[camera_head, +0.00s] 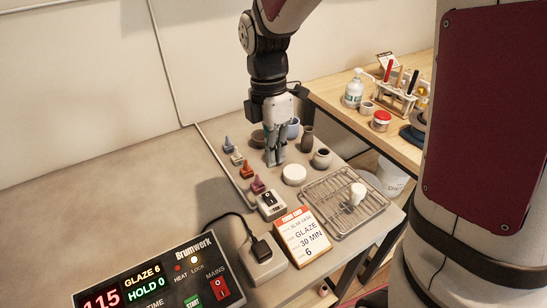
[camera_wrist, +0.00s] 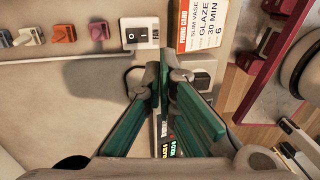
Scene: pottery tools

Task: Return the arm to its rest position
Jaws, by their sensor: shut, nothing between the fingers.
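My arm comes down from the top of the head view, with my gripper (camera_head: 275,162) pointing downward over the pottery board. The gripper is shut and holds nothing. In the wrist view its two green-padded fingers come together near the middle (camera_wrist: 167,72). In the head view the fingers stand in front of several small pots, and I cannot tell how far above the board their tips are.
Coloured pegs (camera_head: 246,169), a white disc (camera_head: 294,174), a dark vase (camera_head: 307,138) and a round pot (camera_head: 322,158) stand close by. A wire rack (camera_head: 335,216), switch box (camera_head: 271,205), glaze card (camera_head: 303,236) and control panel (camera_head: 150,283) are nearer. The left counter is clear.

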